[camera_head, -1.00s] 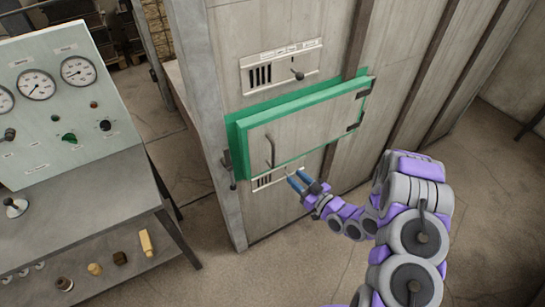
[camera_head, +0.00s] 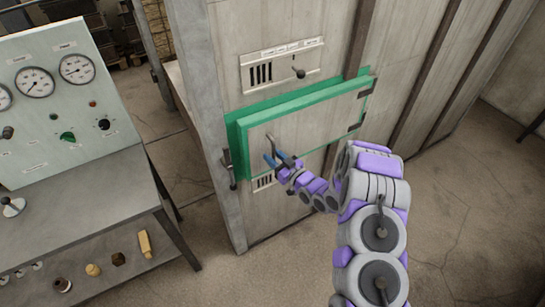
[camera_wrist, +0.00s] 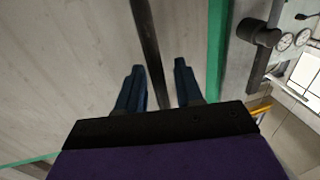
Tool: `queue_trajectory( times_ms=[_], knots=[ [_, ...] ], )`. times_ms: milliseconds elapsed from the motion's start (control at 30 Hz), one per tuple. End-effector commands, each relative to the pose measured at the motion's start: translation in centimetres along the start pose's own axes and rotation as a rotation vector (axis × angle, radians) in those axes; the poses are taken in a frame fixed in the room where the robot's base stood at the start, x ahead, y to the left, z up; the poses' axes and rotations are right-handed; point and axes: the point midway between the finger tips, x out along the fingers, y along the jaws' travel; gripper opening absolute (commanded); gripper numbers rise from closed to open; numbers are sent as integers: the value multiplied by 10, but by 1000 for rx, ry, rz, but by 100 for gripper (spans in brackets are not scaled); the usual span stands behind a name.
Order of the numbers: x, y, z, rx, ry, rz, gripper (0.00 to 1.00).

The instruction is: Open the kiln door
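The kiln door (camera_head: 318,124) is a closed pale panel with a green frame, set in the grey kiln wall, with hinges on its right side. Its dark bar handle (camera_head: 270,147) stands upright near the door's left edge. My gripper (camera_head: 276,158), with blue fingers, is open at the handle in the head view. In the wrist view, the handle bar (camera_wrist: 150,50) runs between the two spread fingers (camera_wrist: 158,82), with gaps on both sides. Whether a finger touches it cannot be told. A dark latch (camera_head: 229,168) sits left of the door; it also shows in the wrist view (camera_wrist: 258,42).
A vented panel with a small lever (camera_head: 299,73) is above the door, and another vent (camera_head: 264,182) is below. A grey bench with a gauge panel (camera_head: 60,100) stands at left. The floor in front of the kiln (camera_head: 215,255) is clear.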

Motion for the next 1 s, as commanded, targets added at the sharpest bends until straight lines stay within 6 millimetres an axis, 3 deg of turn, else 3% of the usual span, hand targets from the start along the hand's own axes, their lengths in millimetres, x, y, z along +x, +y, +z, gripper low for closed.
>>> queue_trajectory(
  times_ms=[367, 767, 1000],
  knots=[
    [6, -1, 0, 0, -2, 1, 36],
    [6, -1, 0, -1, -1, 0, 0],
    [6, -1, 0, 0, -1, 0, 0]
  ],
)
